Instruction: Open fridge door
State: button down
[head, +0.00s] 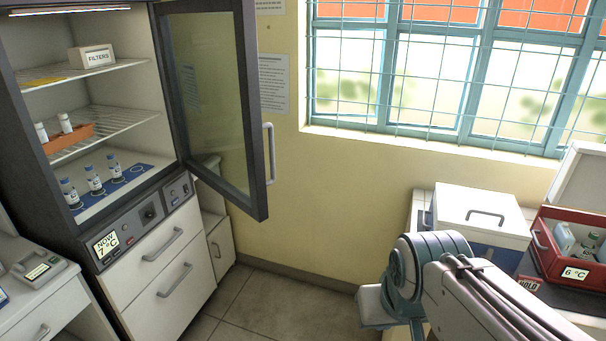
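The fridge (88,234) stands at the left in the head view, with a dark frame and a lit interior. Its glass door (205,95) stands wide open, swung out to the right. The door's grey vertical handle (269,153) is on the door's free edge, with nothing touching it. My arm reaches in from the lower right, well apart from the door and handle. My gripper's fingers cannot be made out, so its opening is not shown.
Inside are a FILTERS box (97,57), an orange rack (70,138) and several vials. A white box (480,214) and a red crate (563,262) stand on the right counter. Open floor (285,300) lies between fridge and counter. A barred window is behind.

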aim_at(256, 206)
jog(key=i, duration=1.3)
jog(key=u, duration=0.5)
